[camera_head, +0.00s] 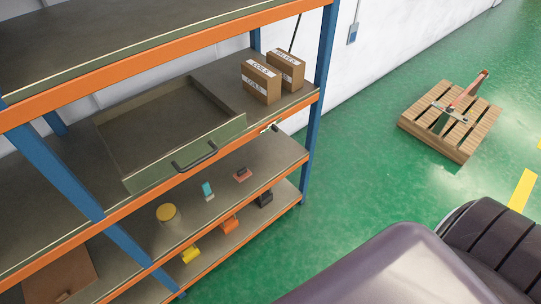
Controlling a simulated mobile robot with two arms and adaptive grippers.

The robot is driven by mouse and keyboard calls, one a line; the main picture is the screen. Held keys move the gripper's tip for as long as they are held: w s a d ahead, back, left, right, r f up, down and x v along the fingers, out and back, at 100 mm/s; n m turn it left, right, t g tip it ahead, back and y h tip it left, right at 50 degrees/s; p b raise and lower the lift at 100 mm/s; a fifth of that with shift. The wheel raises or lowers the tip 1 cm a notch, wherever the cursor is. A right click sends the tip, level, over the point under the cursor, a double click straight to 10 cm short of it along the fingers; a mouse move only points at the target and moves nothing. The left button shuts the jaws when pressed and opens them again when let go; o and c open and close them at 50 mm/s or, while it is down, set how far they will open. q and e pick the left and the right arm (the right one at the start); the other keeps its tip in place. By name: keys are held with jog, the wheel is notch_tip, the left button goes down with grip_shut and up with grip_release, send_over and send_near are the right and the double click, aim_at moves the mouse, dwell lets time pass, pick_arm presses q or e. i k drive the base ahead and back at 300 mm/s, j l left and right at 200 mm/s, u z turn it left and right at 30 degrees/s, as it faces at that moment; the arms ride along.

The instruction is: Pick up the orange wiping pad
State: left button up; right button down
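Neither of my grippers is in view, so nothing is seen touching either piece.
The rack (312,138) also holds a green drawer-like tray (225,137), two cardboard boxes (262,83), a yellow-topped can (167,214), a teal-and-white item (208,191), a yellow item (190,254) and a black item (264,198). A wooden pallet (452,118) stands on open green floor.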

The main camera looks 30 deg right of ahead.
aim_at(241, 175)
jog(key=z, duration=0.65)
jog(key=u, duration=2.2)
jog(key=z, duration=2.2)
jog(key=i+l+u, duration=0.15)
jog(key=l+u, duration=0.25)
jog(key=i+l+u, duration=0.1)
jog(key=u, duration=0.35)
jog(key=l+u, duration=0.4)
